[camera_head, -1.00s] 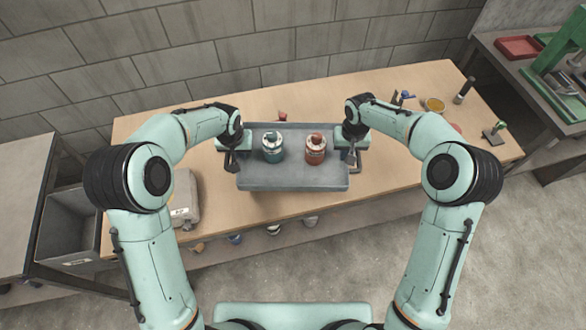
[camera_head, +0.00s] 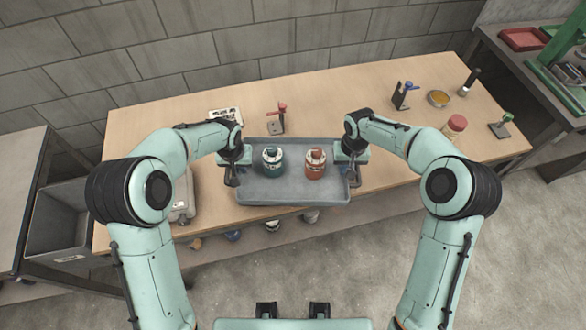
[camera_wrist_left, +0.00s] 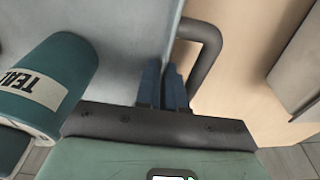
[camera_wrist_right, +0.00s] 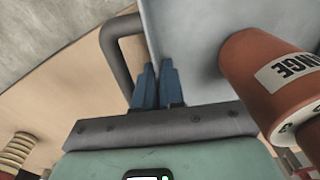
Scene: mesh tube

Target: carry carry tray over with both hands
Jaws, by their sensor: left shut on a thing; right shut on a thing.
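The grey carry tray (camera_head: 290,198) is in the middle of the head view, near the table's front edge. It looks level. A teal canister (camera_head: 272,161) and an orange canister (camera_head: 315,165) stand upright in it. My left gripper (camera_head: 234,177) is shut on the tray's left side; the left wrist view shows its blue fingers (camera_wrist_left: 163,85) at the tray wall beside a dark handle (camera_wrist_left: 208,55). My right gripper (camera_head: 352,176) is shut on the right side, its fingers (camera_wrist_right: 156,86) beside the other handle (camera_wrist_right: 112,50). Any gap under the tray cannot be told.
On the wooden table (camera_head: 330,90), a red-topped clamp (camera_head: 280,118) and a white box (camera_head: 226,114) are behind the tray. A grey case (camera_head: 183,203) lies left. A blue clamp (camera_head: 402,95), yellow dish (camera_head: 438,98) and red-lidded jar (camera_head: 455,127) stand right.

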